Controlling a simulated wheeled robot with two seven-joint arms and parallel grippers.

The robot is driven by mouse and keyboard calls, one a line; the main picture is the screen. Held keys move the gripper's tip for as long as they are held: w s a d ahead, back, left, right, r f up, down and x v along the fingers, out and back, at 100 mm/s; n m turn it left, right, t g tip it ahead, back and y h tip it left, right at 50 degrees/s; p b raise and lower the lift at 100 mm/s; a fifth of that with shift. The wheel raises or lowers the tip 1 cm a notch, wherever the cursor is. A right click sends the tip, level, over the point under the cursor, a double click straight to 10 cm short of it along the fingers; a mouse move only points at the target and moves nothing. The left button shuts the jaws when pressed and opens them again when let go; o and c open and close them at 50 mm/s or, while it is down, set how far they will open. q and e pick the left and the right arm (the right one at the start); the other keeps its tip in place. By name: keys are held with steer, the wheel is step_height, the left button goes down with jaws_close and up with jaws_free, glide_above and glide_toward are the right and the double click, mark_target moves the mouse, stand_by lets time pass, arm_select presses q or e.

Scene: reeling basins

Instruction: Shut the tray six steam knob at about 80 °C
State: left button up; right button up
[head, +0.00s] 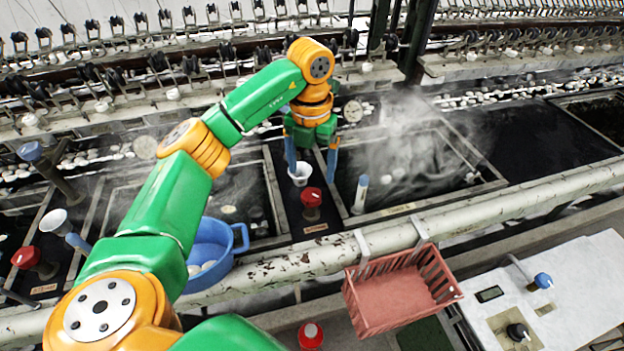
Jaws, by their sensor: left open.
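A small white cup (299,175) sits by the left finger. A plate (315,228) in front of the knob is too small to read. A white thermometer with a blue top (361,193) stands in the steaming right basin (430,165); its reading is illegible. My right gripper is out of view.
A blue pot (222,242) stands at the front edge beside my left arm. A pale pipe (300,263) runs along the front, with a red crate (400,295) hung from it. Another red knob (27,258) is far left. A white table (570,290) is lower right.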

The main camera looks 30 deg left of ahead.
mark_target(312, 193)
arm_select(q)
steer(key=shift+f+n, duration=0.25)
steer(key=shift+n, duration=0.15)
step_height(312, 193, down, 7)
steer(key=shift+r+p, duration=0.15)
steer(key=shift+p, duration=0.55)
jaws_close()
steer(key=m+b, duration=0.1)
steer(key=m, duration=0.3)
steer(key=shift+r+m+b, duration=0.1)
steer(key=shift+m+b, duration=0.3)
steer(key=shift+m, duration=1.7)
